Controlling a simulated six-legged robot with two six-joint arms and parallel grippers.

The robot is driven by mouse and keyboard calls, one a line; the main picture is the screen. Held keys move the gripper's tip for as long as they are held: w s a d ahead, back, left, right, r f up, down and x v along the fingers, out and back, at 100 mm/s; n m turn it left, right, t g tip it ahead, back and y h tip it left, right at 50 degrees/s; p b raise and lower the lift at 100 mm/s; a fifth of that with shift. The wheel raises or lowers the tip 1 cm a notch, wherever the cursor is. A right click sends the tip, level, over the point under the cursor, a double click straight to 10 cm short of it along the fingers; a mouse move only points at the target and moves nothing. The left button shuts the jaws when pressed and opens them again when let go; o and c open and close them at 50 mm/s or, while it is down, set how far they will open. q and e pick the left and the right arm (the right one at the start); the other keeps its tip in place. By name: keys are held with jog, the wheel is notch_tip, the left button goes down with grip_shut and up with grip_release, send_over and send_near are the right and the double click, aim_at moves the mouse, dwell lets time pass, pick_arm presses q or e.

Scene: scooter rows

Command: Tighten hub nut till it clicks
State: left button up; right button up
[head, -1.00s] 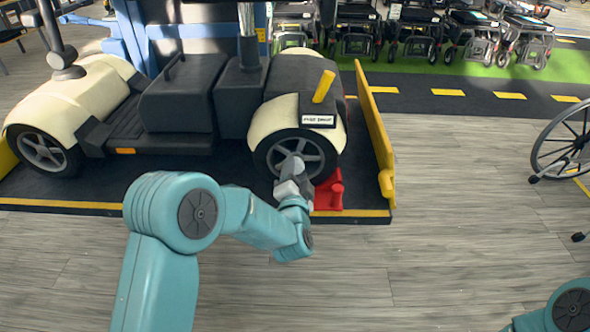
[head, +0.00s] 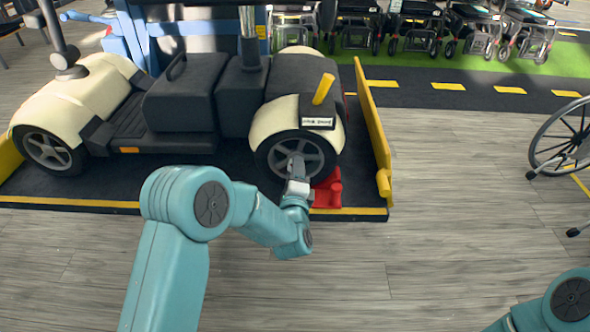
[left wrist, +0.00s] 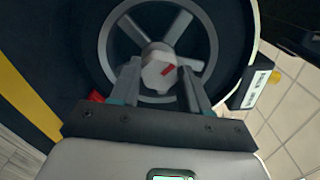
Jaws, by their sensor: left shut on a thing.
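The hub nut (left wrist: 158,72) is a pale cap with a red mark, at the centre of a grey spoked wheel (left wrist: 206,58). My left gripper (left wrist: 160,80) is shut on it, one finger on each side. In the head view my left gripper (head: 297,165) reaches the hub of the scooter's right-hand wheel (head: 263,160) and hides the nut. The cream and black scooter (head: 180,105) stands on a dark platform. My right gripper is out of view; only part of that arm shows at the lower right.
A red block (head: 328,190) sits beside the wheel, close to my left gripper. A yellow rail (head: 372,130) bounds the right side of the dark platform (head: 215,190). A wheelchair (head: 562,140) stands at the right. The floor between is clear.

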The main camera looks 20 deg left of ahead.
pick_arm(q)
jog(key=shift+r+m, duration=0.1)
jog(key=shift+m, duration=0.5)
jog(key=o, duration=1.1)
jog(key=shift+c, duration=0.2)
jog(key=p+v, duration=0.1)
jog(key=v, duration=1.5)
jog(key=shift+s+p, duration=0.15)
jog(key=shift+p, duration=0.2)
